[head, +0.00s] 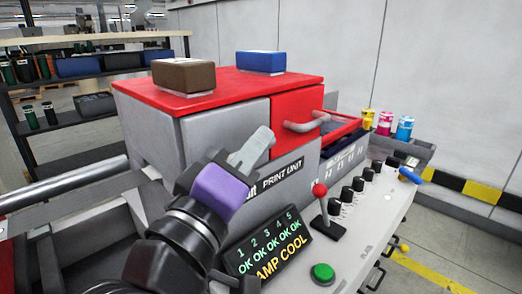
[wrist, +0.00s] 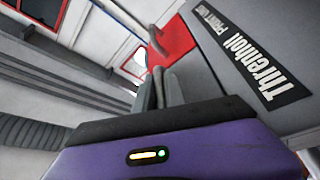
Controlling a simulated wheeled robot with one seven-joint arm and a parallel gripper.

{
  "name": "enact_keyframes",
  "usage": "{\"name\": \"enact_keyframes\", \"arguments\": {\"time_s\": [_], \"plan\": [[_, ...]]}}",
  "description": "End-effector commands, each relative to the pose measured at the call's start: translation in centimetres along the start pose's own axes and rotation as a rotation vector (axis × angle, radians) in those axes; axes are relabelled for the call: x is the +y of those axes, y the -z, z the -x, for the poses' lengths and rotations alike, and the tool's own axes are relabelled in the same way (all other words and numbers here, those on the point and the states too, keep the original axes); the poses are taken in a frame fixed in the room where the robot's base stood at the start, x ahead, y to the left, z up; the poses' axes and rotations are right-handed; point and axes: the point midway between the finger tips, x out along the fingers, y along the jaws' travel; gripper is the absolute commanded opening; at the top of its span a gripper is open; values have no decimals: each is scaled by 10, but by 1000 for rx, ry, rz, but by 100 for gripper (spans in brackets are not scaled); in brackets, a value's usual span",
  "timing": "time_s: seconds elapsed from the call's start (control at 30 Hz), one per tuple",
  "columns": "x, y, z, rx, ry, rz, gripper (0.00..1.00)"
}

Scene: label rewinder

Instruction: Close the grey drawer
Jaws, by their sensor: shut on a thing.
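The grey drawer front (head: 215,130) is on the near face of the red-topped machine, left of a red front (head: 292,120). A thin dark seam runs along its left edge, and I cannot tell how far it stands out. My gripper (head: 262,140) is at the right part of the grey front and is shut. In the wrist view its narrow grey fingers (wrist: 160,92) are close together, with red behind them. It appears shut on the grey drawer's handle, which the fingers and purple wrist mostly hide.
The red front carries a grey handle (head: 306,123) just right of my gripper. A brown block (head: 184,74) and a blue block (head: 261,62) sit on top. Below are a red-knobbed lever (head: 320,190), a green button (head: 322,272) and a display (head: 266,245).

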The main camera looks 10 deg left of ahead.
Motion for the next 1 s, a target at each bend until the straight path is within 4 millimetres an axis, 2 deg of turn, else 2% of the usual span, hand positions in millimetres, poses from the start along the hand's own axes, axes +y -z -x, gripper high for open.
{"name": "enact_keyframes", "arguments": {"time_s": [0.07, 0.1, 0.13, 0.63, 1.0], "plan": [[-1, 4, -1, 11, 1, 3, 0], [-1, 4, -1, 12, 1, 3, 18], [-1, 4, -1, 11, 2, 2, 22], [-2, 3, 4, 9, 3, 1, 22], [-2, 3, 60, 12, 2, 0, 22]]}}
